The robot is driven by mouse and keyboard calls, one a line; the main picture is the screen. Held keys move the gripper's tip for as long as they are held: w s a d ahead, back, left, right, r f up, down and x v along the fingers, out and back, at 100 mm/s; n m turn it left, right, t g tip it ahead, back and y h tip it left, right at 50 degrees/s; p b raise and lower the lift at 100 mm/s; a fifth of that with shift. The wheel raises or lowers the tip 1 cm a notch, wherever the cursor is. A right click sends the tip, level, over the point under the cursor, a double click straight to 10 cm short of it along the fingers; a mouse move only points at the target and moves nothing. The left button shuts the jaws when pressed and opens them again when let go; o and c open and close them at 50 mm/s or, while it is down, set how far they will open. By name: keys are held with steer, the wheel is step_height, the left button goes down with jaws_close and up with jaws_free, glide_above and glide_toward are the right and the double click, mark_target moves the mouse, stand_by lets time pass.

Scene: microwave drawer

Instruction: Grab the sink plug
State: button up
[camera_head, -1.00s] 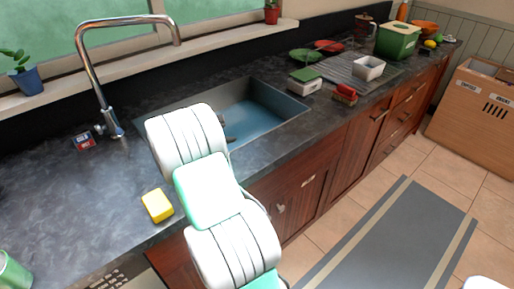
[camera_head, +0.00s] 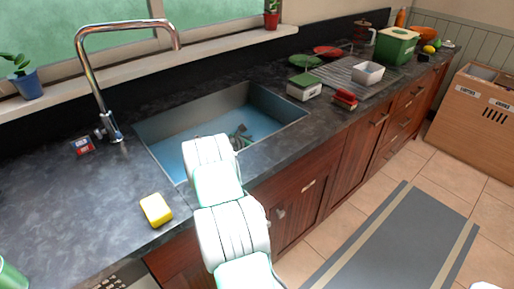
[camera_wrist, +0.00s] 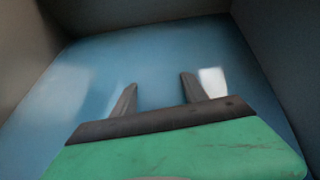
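My gripper (camera_head: 241,135) is inside the sink (camera_head: 165,125), over its blue basin. In the wrist view my gripper (camera_wrist: 158,82) has its two dark fingers apart, with nothing between them but the blue sink floor (camera_wrist: 150,55). I cannot make out a sink plug in either view. A small bright white patch lies beside the right fingertip in the wrist view; I cannot tell whether it is an object or a reflection. My arm hides part of the sink's near edge in the head view.
The chrome faucet (camera_head: 92,80) stands behind the sink's left end. A green-lidded box (camera_head: 304,87) and a red item (camera_head: 345,99) stand right of the sink. The sink walls surround my gripper.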

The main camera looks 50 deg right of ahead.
jaws_close()
stand_by(0.3)
steer(key=shift+r, duration=0.15)
